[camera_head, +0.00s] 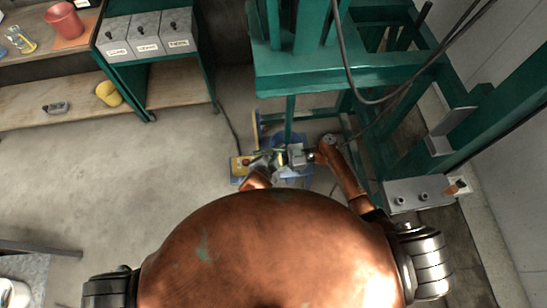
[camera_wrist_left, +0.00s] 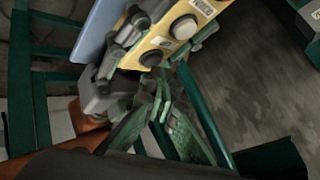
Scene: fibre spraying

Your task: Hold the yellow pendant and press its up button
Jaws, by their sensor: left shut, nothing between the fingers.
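The yellow pendant (camera_head: 240,166) is low in front of the green frame in the head view. In the left wrist view the yellow pendant (camera_wrist_left: 163,42) is tilted, with round buttons and white labels on its face. My right gripper (camera_head: 294,155) comes in from the right; in the left wrist view its grey fingers (camera_wrist_left: 126,32) lie over the pendant's edge and appear closed on it. My left gripper (camera_wrist_left: 165,92) is shut and empty, its green-grey fingertips close under the pendant's face near the buttons. Contact with a button cannot be told. In the head view my left gripper (camera_head: 265,162) partly covers the pendant.
A green steel frame (camera_head: 330,68) stands just behind and to the right, with hanging black cables. A grey box (camera_head: 420,194) is on its right side. The floor at left is open.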

